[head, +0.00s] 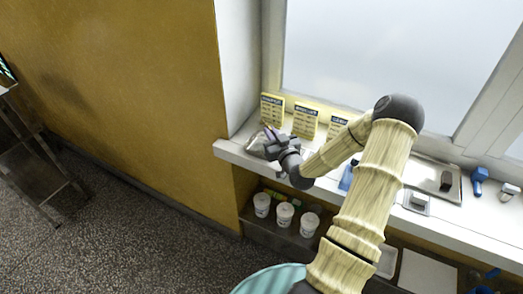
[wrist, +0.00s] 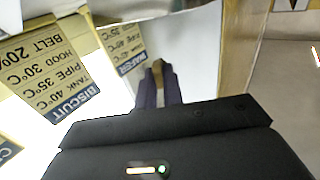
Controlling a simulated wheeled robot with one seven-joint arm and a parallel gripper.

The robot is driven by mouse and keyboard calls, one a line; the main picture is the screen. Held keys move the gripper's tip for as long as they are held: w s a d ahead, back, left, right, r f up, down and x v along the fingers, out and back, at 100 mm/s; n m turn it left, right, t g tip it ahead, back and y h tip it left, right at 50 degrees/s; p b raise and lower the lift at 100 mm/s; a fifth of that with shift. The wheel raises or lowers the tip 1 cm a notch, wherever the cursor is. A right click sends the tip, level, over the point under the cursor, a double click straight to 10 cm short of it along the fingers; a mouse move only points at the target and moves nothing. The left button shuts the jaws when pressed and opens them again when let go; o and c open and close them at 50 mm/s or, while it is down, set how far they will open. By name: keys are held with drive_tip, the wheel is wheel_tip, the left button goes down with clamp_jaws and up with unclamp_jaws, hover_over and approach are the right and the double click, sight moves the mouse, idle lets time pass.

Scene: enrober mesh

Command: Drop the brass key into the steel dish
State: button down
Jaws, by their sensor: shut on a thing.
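My gripper (head: 268,135) is over the left end of the window sill. In the wrist view its two purple fingers (wrist: 160,88) are shut on a narrow brass-coloured piece, the brass key (wrist: 158,72), which shows between and just beyond the fingertips. In the head view the key is too small to make out. A shiny grey shape, which looks like the steel dish (head: 253,148), lies on the sill behind and below the gripper, partly hidden by it. I cannot tell how high the key is above it.
Yellow label cards (head: 305,119) stand along the sill against the window, close to the gripper. To the right are a blue bottle (head: 347,177), a grey tray (head: 424,168) with a dark block, and a blue tool (head: 479,180). White cups (head: 284,214) stand on a shelf below.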

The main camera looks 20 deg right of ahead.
drive_tip(key=shift+f, duration=0.3)
drive_tip(key=c, duration=1.5)
unclamp_jaws()
drive_tip(key=shift+o, duration=0.2)
drive_tip(key=shift+s, duration=0.1)
drive_tip(key=s+p, duration=0.6)
drive_tip(key=s, duration=1.1)
drive_tip(key=shift+s+a+p, duration=0.15)
drive_tip(key=shift+p, duration=0.2)
